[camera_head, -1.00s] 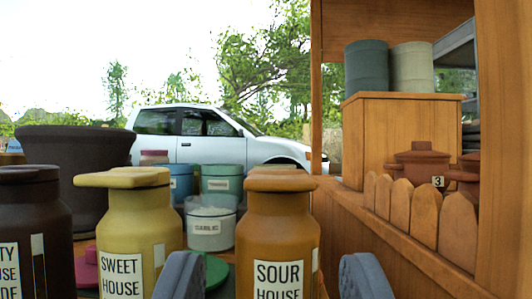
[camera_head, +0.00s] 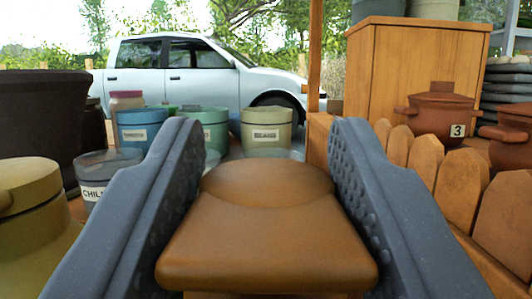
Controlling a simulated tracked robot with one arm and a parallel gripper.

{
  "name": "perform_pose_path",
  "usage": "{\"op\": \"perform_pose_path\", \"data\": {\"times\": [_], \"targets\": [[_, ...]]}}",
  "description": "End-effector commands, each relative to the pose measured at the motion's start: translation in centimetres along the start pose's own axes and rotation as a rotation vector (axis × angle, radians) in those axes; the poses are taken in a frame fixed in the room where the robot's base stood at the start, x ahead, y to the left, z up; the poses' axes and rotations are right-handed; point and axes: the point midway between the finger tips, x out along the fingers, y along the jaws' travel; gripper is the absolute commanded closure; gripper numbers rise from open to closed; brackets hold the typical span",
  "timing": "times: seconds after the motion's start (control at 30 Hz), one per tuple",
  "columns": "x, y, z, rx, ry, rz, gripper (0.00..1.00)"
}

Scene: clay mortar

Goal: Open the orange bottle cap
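The orange bottle's cap (camera_head: 268,235) fills the lower middle of the view, close to the camera. It is a brownish-orange lid with a flat tab toward me and a rounded part behind. My gripper (camera_head: 262,150) has its two dark grey, dimpled fingers on either side of the cap. The fingers are apart, with small gaps visible beside the rounded part; whether the lower pads touch the tab's edges is hard to tell. The bottle's body and label are hidden below the cap.
A yellow bottle (camera_head: 30,225) stands close on the left, before a big dark pot (camera_head: 40,125). A wooden picket edge (camera_head: 462,190) and red-brown pots (camera_head: 443,115) are on the right.

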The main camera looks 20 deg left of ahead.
Motion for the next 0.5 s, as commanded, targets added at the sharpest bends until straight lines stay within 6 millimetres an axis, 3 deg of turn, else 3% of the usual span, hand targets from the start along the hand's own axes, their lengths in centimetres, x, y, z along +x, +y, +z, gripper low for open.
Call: {"op": "perform_pose_path", "data": {"times": [0.5], "targets": [[0.42, -0.21, -0.79, 0.002, -0.081, -0.003, 0.85]]}}
